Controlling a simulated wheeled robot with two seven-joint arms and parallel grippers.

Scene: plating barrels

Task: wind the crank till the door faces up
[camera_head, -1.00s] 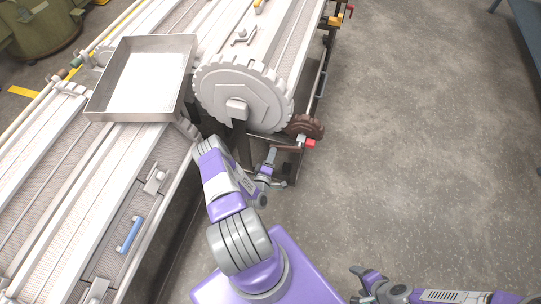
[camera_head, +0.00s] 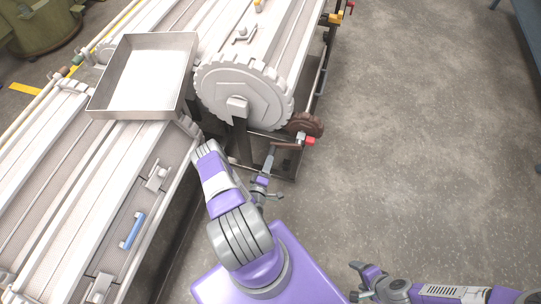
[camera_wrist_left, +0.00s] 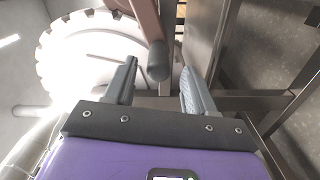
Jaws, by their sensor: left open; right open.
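The brown crank (camera_head: 287,145) is at the near end of the barrel frame, below a dark brown toothed wheel (camera_head: 305,124). A large pale gear (camera_head: 245,92) caps the end of the barrel (camera_head: 275,45). A metal latch (camera_head: 240,35) shows on that barrel's upper face; the door's outline is unclear. My left gripper (camera_head: 270,157) is open beside the crank, partly hidden by my arm. In the left wrist view the rounded end of the crank handle (camera_wrist_left: 158,62) shows between and beyond the open fingers (camera_wrist_left: 157,85); contact is unclear. My right gripper (camera_head: 360,282) is open and empty over the floor.
A metal tray (camera_head: 103,113) rests across the machinery at left. A nearer barrel (camera_head: 70,200) carries latches and a blue handle (camera_head: 133,231). A green drum (camera_head: 40,30) stands at top left. The floor (camera_head: 430,150) to the right is clear.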

